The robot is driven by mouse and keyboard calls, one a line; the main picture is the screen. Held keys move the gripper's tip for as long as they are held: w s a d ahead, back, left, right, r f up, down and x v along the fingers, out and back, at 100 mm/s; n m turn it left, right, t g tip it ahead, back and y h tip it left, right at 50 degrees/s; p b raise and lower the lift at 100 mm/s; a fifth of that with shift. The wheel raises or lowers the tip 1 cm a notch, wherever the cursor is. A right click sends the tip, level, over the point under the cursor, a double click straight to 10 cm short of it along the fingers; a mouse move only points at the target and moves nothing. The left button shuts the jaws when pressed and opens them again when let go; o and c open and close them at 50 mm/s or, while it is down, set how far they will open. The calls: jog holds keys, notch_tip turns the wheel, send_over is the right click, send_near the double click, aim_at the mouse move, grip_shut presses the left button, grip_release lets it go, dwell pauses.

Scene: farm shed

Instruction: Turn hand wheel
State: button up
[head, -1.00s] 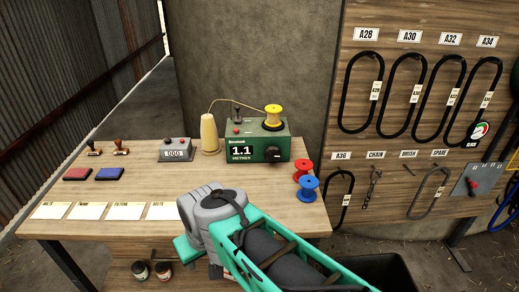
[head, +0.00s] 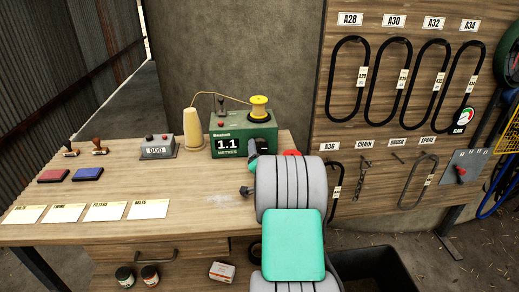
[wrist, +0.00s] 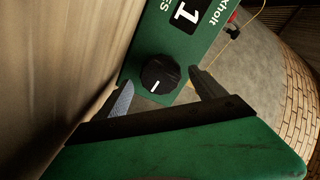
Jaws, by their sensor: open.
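The green metre machine (head: 230,140) stands at the back of the wooden bench and its display reads 1.1. In the wrist view its front (wrist: 175,45) carries a round black knob with a white line (wrist: 160,74), the only wheel-like part I see up close. My gripper (wrist: 163,92) is open and empty, with one finger at each side of the knob in that picture. I cannot tell whether either finger touches it.
A yellow spool (head: 259,107) sits on the machine, with thread running to a cream cone (head: 193,129). A grey counter box (head: 157,148) stands to the left. A red spool (head: 291,153) shows partly behind my arm. Belts hang on the board (head: 372,150) at right.

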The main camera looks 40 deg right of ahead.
aim_at(259, 149)
jog(key=shift+x, duration=1.55)
jog(key=shift+c, duration=0.3)
jog(key=c, duration=1.3)
